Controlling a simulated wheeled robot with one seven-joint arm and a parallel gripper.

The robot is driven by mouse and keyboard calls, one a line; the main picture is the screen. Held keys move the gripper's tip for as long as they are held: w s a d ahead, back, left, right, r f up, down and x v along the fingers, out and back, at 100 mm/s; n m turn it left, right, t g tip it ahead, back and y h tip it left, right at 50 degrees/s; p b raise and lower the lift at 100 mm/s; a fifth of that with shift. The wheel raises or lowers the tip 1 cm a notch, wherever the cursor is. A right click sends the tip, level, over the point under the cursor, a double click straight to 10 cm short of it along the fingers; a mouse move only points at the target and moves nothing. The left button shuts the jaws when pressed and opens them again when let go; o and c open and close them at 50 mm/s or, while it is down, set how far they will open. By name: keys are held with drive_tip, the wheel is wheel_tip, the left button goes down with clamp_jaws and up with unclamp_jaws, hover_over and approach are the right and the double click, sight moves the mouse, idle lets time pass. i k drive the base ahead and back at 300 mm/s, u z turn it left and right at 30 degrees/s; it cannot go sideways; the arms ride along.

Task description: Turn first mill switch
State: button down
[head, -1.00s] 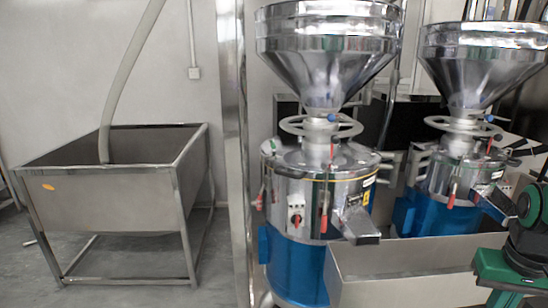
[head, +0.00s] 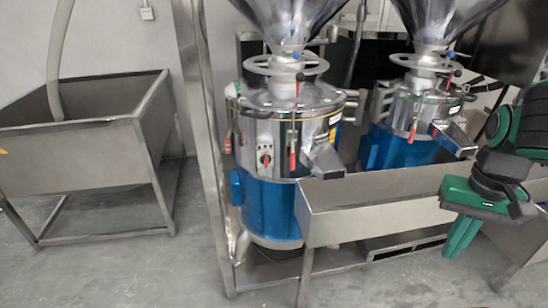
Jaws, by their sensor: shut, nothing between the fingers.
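The nearer mill (head: 288,135) stands left of centre, a steel drum on a blue base under a steel hopper. Its switch (head: 265,158) is a small panel with a red and dark knob on the front left of the drum; the knob's exact angle is too small to tell. A second, similar mill (head: 410,115) stands behind it to the right. My gripper (head: 456,250), green and dark grey, hangs at the right with its fingers pointing down. It is shut and empty, well to the right of the switch and apart from both mills.
A long steel trough (head: 375,205) on legs stands in front of the mills, between the switch and my gripper. A steel post (head: 207,150) rises left of the nearer mill. A steel basin (head: 90,145) stands at the left. Grey floor (head: 150,270) is clear at front left.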

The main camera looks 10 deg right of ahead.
sight(265, 160)
drive_tip(key=u, duration=0.05)
drive_tip(key=k, duration=1.4)
drive_tip(key=u, duration=0.6)
drive_tip(key=i, duration=1)
